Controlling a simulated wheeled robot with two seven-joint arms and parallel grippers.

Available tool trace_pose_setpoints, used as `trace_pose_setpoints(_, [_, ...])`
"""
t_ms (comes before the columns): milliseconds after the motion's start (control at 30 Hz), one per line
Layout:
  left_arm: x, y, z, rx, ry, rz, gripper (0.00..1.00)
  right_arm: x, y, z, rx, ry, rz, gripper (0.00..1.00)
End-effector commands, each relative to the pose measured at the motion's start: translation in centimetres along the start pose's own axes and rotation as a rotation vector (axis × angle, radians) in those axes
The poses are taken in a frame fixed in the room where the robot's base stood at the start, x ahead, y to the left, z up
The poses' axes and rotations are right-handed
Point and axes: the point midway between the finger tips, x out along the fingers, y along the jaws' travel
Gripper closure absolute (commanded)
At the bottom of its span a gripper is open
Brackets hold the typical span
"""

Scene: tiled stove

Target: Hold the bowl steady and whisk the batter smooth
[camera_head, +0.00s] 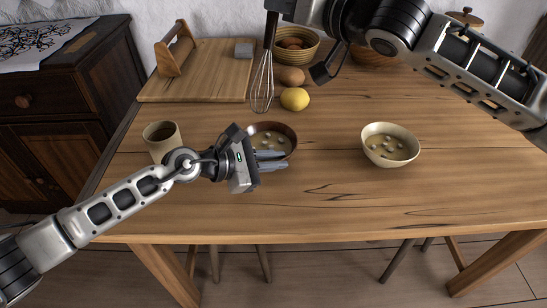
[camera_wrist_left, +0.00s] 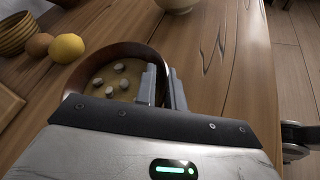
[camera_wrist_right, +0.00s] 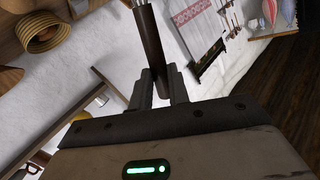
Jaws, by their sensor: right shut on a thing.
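A brown bowl (camera_head: 288,131) of pale batter with several whitish lumps stands on the wooden table; it also shows in the left wrist view (camera_wrist_left: 92,67). My left gripper (camera_head: 275,160) is at the bowl's near side. In the left wrist view its fingers (camera_wrist_left: 162,88) are slightly apart, with the bowl's rim running into the gap between them. My right gripper (camera_head: 271,10) is at the top of the head view, shut on the dark handle of a whisk (camera_head: 262,84). The wire end hangs down in the air, behind and above the bowl. In the right wrist view the handle (camera_wrist_right: 151,42) sits between the fingers.
A cream bowl (camera_head: 391,155) with similar contents stands to the right. A cup (camera_head: 161,139) is at the left. A lemon (camera_head: 294,99), an egg (camera_head: 291,76), a basket (camera_head: 305,53) and a cutting board (camera_head: 198,82) lie behind. The table's front is clear.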

Motion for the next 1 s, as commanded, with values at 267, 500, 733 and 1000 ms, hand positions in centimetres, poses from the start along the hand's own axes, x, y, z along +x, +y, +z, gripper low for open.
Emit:
trace_pose_setpoints(267, [0.0, -0.2, -0.2, -0.004, 0.004, -0.004, 1.00, 0.0, 0.0, 0.0, 0.000, 0.000, 0.000, 1.00])
trace_pose_setpoints(500, [0.0, -0.3, -0.3, -0.005, 0.005, -0.006, 1.00, 0.0, 0.0, 0.0, 0.000, 0.000, 0.000, 1.00])
trace_pose_setpoints(733, [0.0, -0.3, -0.3, -0.006, 0.005, -0.006, 1.00, -0.1, -0.5, 1.7, -0.113, 0.044, -0.012, 1.00])
trace_pose_setpoints(1000, [0.0, -0.3, -0.4, -0.007, 0.006, -0.007, 1.00, -0.9, -1.8, 3.7, -0.332, 0.150, -0.020, 1.00])
